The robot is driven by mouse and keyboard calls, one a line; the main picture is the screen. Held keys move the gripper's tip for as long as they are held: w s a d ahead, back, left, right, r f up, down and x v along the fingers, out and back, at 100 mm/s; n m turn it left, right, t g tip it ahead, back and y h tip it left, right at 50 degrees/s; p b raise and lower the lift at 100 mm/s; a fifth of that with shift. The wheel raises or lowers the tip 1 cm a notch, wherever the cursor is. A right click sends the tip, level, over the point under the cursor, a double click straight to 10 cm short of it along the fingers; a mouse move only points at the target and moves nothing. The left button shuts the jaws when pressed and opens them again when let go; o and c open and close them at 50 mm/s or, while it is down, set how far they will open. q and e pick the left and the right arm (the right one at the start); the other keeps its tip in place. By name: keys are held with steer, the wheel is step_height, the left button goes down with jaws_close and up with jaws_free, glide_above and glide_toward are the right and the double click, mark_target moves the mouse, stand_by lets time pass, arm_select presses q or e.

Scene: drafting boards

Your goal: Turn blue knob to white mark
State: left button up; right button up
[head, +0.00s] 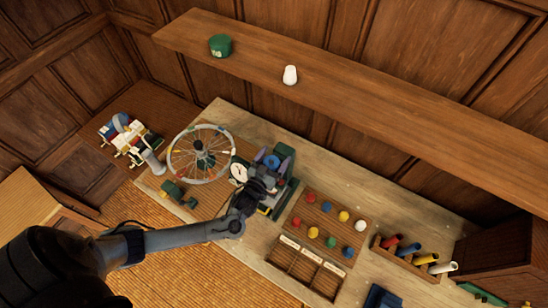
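A blue round part, which looks like the blue knob (271,162), sits on a dark green device (285,155) on the workbench, near the middle of the head view. A white round dial (238,172) is just left of it. I cannot make out a white mark beside the knob. My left gripper (257,187) is dark and hangs over the front of the device, just below the knob in the picture. It hides part of the device. Its fingers blend with the dark parts, so I cannot tell whether they are open or touching anything. My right gripper is not in view.
A spoked wheel (173,165) lies left of the device. Right of it are a board with coloured knobs (305,205), a labelled compartment tray (283,259) and a box of coloured tubes (401,263). A wooden shelf (370,85) runs behind, above the bench.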

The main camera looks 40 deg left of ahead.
arm_select(q)
steer(key=c, duration=0.8)
steer(key=shift+o, duration=0.2)
steer(key=shift+n+y, duration=0.3)
steer(key=shift+y, duration=0.1)
steer(key=n+g+y+b, duration=0.1)
steer(key=y, duration=0.1)
steer(key=n+g+y+b, duration=0.1)
steer(key=n+y, duration=0.1)
steer(key=shift+s+a+f, duration=0.1)
steer(key=shift+a, duration=0.1)
steer(key=n+y, duration=0.1)
steer(key=g+y+b, duration=0.1)
steer(key=shift+s+a+n+g+y, duration=0.1)
steer(key=shift+a+n+g+y, duration=0.05)
steer(key=shift+n+g+y, duration=0.2)
steer(key=shift+n+g+y+b, duration=0.3)
steer(key=shift+n+g+y, duration=0.05)
steer(key=shift+n+y, duration=0.1)
steer(key=shift+a+r, duration=0.1)
steer(key=shift+r, duration=0.1)
